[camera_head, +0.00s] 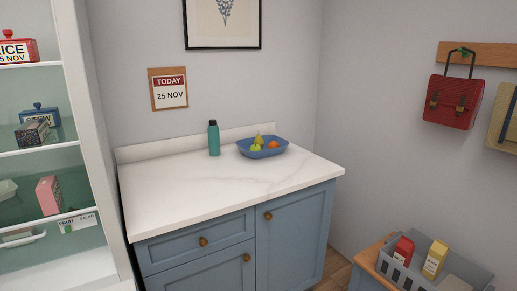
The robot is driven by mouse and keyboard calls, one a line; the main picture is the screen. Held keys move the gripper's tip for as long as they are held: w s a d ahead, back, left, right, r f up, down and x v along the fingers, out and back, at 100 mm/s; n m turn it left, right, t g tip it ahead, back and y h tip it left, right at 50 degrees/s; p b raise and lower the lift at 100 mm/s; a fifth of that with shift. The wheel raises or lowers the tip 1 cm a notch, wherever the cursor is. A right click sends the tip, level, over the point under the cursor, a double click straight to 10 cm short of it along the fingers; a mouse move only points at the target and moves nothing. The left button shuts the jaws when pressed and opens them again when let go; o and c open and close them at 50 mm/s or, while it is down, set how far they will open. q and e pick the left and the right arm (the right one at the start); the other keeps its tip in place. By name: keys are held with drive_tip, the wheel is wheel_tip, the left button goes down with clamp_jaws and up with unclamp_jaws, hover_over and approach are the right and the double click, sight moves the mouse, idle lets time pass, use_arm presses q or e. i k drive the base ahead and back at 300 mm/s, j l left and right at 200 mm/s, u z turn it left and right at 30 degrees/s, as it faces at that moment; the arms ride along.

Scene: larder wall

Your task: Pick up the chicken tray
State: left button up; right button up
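I cannot make out a chicken tray for certain. On the open shelf unit at the left, a pale tray-like item (7,189) is cut off by the picture's left edge. A low white item (20,238) lies one shelf lower, also partly cut off, and its contents are not readable. Neither of my grippers is in view.
The shelves also hold a red rice container (17,50), a blue tin (39,113), a dark box (33,133) and a pink carton (48,196). A bottle (214,139) and fruit bowl (262,150) stand on the mostly clear counter (180,190). A grey crate (465,266) holds cartons.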

sight(32, 131)
drive_tip(key=u, duration=1.4)
drive_tip(key=i+l+z, duration=0.1)
drive_tip(key=i+z, duration=0.45)
